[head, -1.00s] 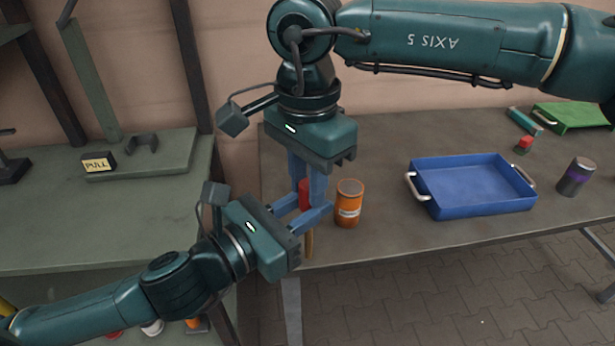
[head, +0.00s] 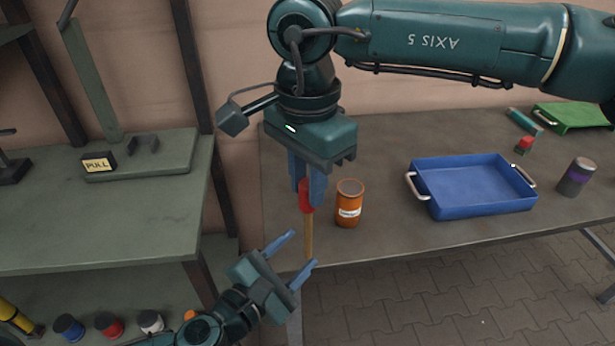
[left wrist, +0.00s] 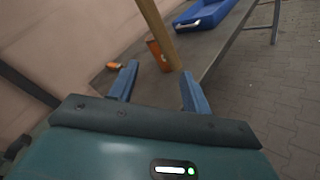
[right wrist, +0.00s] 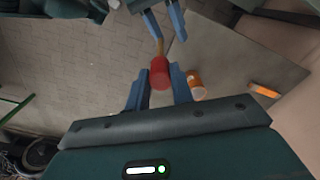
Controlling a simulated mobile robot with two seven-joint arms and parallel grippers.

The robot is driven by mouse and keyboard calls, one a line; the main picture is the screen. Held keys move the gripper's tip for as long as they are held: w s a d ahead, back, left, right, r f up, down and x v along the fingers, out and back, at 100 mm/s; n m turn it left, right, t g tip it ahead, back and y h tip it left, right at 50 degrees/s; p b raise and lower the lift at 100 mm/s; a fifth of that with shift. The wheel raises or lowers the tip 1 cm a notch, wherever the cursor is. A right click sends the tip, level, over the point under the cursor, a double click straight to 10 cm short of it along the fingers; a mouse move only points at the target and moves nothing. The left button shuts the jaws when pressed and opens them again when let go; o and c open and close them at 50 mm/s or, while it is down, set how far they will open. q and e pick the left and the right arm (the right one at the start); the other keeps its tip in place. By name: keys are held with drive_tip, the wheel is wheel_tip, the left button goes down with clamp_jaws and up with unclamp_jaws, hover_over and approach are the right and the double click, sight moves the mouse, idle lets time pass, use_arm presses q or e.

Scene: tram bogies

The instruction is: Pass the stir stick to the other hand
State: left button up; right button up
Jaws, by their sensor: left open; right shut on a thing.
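The stir stick has a red top (head: 306,196) and a long wooden shaft (head: 309,238). It hangs upright near the table's front left corner. My right gripper (head: 308,190) is shut on the red top from above; the red top also shows between its fingers in the right wrist view (right wrist: 160,74). My left gripper (head: 301,250) is open and empty, below and apart from the right gripper. Its fingers point up and right, near the lower end of the shaft. In the left wrist view the shaft (left wrist: 160,35) stands beyond the open fingers (left wrist: 158,85).
An orange can (head: 349,203) stands on the grey table (head: 390,240) just right of the stick. A blue tray (head: 470,185), a dark can (head: 576,177) and a green tray (head: 575,117) are farther right. A green bench (head: 100,225) is at left, with several paint pots below.

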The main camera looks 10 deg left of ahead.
use_arm(q)
drive_tip(key=w+a+r+t+y, duration=0.25)
drive_tip(key=a+y, duration=0.25)
drive_tip(key=a, duration=0.5)
drive_tip(key=w+a+r+t+y, duration=0.15)
drive_tip(key=a+t+y, duration=0.3)
drive_tip(key=a, duration=0.45)
drive_tip(key=s+d+f+m+g+h, duration=0.25)
drive_tip(key=d+m+h, duration=0.25)
drive_tip(key=d+m, duration=0.3)
drive_tip(key=s+d+f+m+g+h, duration=0.2)
drive_tip(key=s+d+f+m+h, duration=0.25)
drive_tip(key=d+m, duration=0.35)
drive_tip(key=s+a+f+m+g+y, duration=0.1)
drive_tip(key=s+f+m+g+y, duration=0.1)
drive_tip(key=f, duration=0.5)
drive_tip(key=s+a+f+m+g+y, duration=0.1)
drive_tip(key=s+f+m+g+y, duration=0.1)
drive_tip(key=s+f+m+g, duration=0.3)
wheel_tip(320, 180, down, 2)
drive_tip(key=m, duration=0.2)
drive_tip(key=shift+a+f+m+y, duration=0.15)
drive_tip(key=shift+a+m+y, duration=0.15)
drive_tip(key=shift+a, duration=0.1)
